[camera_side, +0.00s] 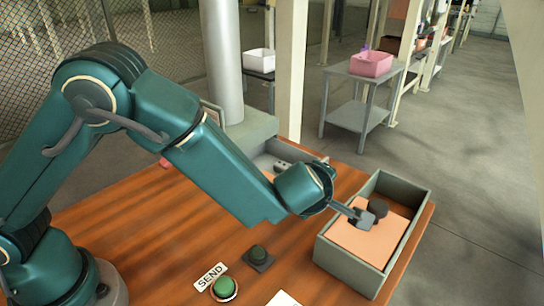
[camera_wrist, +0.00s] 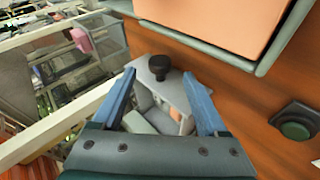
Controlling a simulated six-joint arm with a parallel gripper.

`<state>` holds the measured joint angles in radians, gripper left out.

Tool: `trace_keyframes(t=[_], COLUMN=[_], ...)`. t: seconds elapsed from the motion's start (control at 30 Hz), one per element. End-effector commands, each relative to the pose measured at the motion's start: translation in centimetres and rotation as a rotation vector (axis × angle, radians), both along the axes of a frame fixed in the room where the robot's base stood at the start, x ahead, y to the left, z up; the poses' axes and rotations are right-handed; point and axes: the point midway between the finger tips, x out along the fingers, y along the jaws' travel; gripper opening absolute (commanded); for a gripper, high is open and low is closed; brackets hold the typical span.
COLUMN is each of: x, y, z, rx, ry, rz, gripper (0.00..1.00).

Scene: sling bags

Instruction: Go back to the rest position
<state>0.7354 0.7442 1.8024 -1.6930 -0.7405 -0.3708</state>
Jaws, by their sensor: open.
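My gripper (camera_side: 363,216) is at the end of the teal arm, which reaches out to the right over the table. In the side view it shows in front of the grey-green box (camera_side: 345,268), with a dark round thing (camera_side: 378,208) beside the fingertips; I cannot tell how far apart they are. In the wrist view my gripper (camera_wrist: 158,76) has its two blue fingers spread wide with nothing clamped between them. Beyond them lies a grey plate with a black knob (camera_wrist: 159,65). A flat peach surface (camera_side: 360,242) fills much of the box.
The wooden table (camera_side: 140,225) carries a green button (camera_side: 224,288) by a SEND label (camera_side: 210,276) and a darker green button (camera_side: 258,252). A grey container (camera_side: 268,160) is partly hidden behind my arm. A pink bin (camera_side: 371,64) stands on a side table behind.

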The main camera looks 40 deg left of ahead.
Motion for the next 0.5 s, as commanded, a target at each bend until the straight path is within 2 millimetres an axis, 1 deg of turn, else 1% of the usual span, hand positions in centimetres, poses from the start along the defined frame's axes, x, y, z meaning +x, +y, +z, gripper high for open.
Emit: trace_keyframes(t=[0.1,0.17,0.27,0.3,0.33,0.37,0.4,0.47,0.5], x=[0.3,0.9,2.0,2.5,2.8,3.0,3.3,3.4,3.3], y=[0.5,1.2,3.2,4.2,4.8,5.4,6.0,6.7,7.1], z=[0.2,1.3,4.8,6.7,8.2,9.7,11.7,14.5,16.4], rx=[-0.003,-0.022,-0.066,-0.081,-0.092,-0.105,-0.116,-0.125,-0.126], ry=[-0.004,-0.025,-0.088,-0.124,-0.151,-0.177,-0.213,-0.262,-0.292], rz=[0.014,0.036,0.084,0.095,0.093,0.082,0.059,0.008,-0.034], gripper=[0.76,0.76,0.76,0.76,0.76,0.76,0.76,0.76,0.76])
